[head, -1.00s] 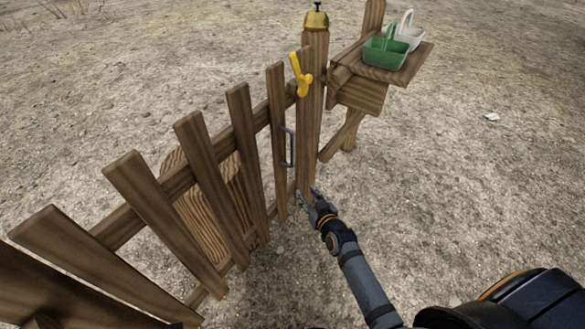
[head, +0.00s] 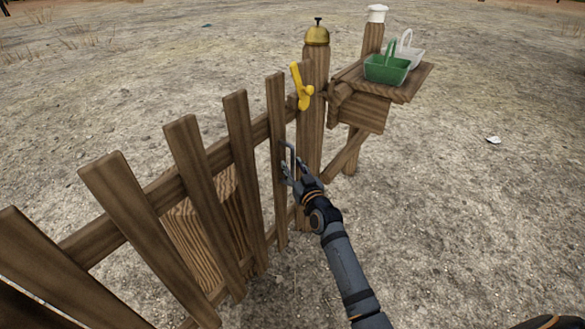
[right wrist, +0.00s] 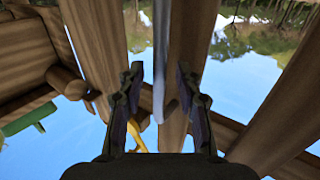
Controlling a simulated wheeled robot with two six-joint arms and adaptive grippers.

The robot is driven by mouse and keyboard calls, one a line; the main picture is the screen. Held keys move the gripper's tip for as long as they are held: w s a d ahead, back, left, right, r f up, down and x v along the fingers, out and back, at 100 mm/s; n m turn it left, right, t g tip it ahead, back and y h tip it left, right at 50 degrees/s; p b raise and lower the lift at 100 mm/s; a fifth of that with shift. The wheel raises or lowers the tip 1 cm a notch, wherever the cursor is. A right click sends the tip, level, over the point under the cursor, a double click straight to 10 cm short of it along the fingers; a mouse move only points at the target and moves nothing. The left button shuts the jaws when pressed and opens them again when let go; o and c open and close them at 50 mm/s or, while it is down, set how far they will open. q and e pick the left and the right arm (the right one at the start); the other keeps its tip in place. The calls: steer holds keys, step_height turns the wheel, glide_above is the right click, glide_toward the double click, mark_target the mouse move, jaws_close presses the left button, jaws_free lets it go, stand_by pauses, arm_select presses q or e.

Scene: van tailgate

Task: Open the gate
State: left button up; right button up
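The wooden picket gate (head: 203,165) runs from the lower left to the post (head: 313,115). It looks closed against the post. A yellow latch lever (head: 301,88) sits by the top of the gate at the post, tilted up; part of it shows in the right wrist view (right wrist: 148,151). A grey vertical handle (head: 289,155) is on the gate's end picket. My right gripper (head: 292,173) is at the lower part of the handle. In the right wrist view its fingers (right wrist: 158,85) are apart, with the grey handle bar (right wrist: 160,60) between them. My left gripper is out of view.
A brass bell (head: 317,36) tops the post. Right of it, a wooden shelf (head: 412,88) holds a green basket (head: 386,70) and a white basket (head: 409,52). A white-capped post (head: 374,32) stands behind. Bare ground is open to the right.

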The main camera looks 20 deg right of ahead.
steer(key=shift+w, duration=0.4)
jaws_close()
